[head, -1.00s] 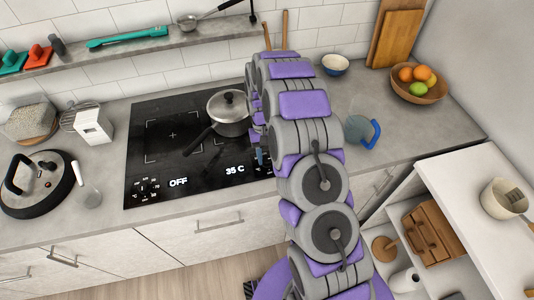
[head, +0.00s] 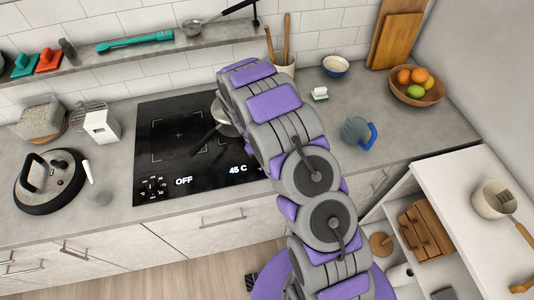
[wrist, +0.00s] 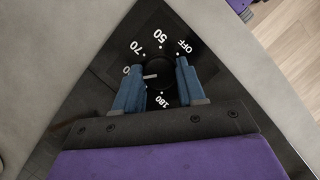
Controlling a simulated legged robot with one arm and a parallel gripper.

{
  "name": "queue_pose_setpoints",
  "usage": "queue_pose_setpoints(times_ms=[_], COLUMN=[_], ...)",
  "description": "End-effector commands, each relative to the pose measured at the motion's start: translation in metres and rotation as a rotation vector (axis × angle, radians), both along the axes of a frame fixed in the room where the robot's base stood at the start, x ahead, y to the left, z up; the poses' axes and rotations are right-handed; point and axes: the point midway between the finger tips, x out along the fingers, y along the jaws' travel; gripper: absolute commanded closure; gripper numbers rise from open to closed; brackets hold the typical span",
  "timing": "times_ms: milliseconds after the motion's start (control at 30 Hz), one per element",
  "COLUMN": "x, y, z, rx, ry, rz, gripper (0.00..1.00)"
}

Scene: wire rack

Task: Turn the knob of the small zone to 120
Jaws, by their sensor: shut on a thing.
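The knob (wrist: 154,77) shows in the wrist view on the black cooktop panel, between the two blue fingers of my gripper (wrist: 159,73). The gripper is shut on it. Dial labels OFF, 50, 70 and 180 are readable around it; a label at left is partly hidden by a finger and shows a 0. The knob's white mark lies roughly sideways, towards that label. In the head view the cooktop (head: 165,160) reads OFF at left and 45 C at right. My arm hides the gripper and this knob there.
A round black-rimmed lid (head: 52,180) and white box (head: 101,126) lie to the left.

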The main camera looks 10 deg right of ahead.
Motion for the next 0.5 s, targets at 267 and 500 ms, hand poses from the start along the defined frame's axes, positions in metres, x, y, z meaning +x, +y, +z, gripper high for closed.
queue_pose_setpoints(times_ms=[267,500], x=[-0.0006,-0.0008], y=[0.0014,0.0020], z=[0.0038,0.0032], rx=[-0.001,0.001], ry=[-0.003,-0.004], rz=[0.262,0.452], gripper=[0.91,0.91])
